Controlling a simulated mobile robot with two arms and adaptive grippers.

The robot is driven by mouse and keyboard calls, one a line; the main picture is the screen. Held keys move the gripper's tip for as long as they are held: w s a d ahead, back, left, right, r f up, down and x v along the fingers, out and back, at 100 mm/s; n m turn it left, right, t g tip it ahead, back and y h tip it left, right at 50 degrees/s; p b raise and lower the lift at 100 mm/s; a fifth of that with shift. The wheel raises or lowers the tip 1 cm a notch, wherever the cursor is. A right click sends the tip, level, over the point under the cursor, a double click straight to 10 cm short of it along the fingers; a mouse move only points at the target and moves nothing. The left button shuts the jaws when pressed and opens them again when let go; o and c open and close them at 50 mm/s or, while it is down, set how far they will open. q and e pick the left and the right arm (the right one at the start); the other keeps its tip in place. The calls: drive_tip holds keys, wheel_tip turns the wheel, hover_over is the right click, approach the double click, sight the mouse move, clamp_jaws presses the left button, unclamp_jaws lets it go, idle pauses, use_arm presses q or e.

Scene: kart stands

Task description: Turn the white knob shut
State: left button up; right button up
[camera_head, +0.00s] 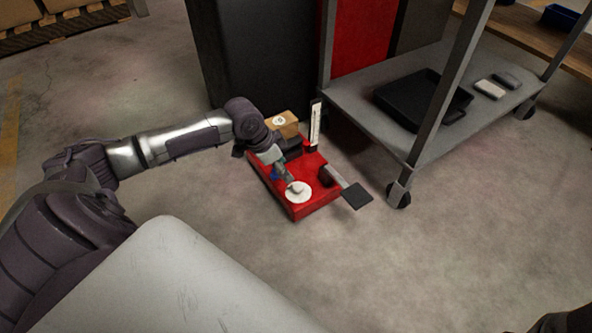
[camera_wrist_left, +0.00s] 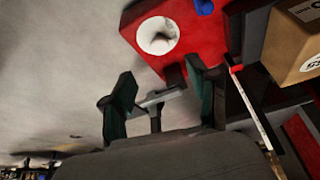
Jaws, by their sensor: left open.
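The white knob (camera_head: 298,191) is a round disc on the top front of a low red unit (camera_head: 300,211) standing on the floor. In the left wrist view the knob (camera_wrist_left: 157,35) shows at the top, with a raised, shaded centre. My left gripper (camera_head: 284,171) is over the red unit, just behind the knob in the head view. In the wrist view my left gripper (camera_wrist_left: 160,74) has its two dark green fingers spread apart with nothing held between them. The knob is beyond the fingertips, and no contact shows.
A dark pedal (camera_head: 357,195) sticks out at the unit's right. A white upright gauge (camera_head: 315,122) and a cardboard box (camera_head: 283,124) are behind. A grey cart (camera_head: 365,108) with a black tray (camera_head: 424,98) stands right. The floor in front is clear.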

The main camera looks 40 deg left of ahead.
sight(298, 186)
use_arm(q)
drive_tip(key=b+x, duration=0.6)
drive_tip(key=x, duration=0.4)
drive_tip(key=shift+b, duration=0.35)
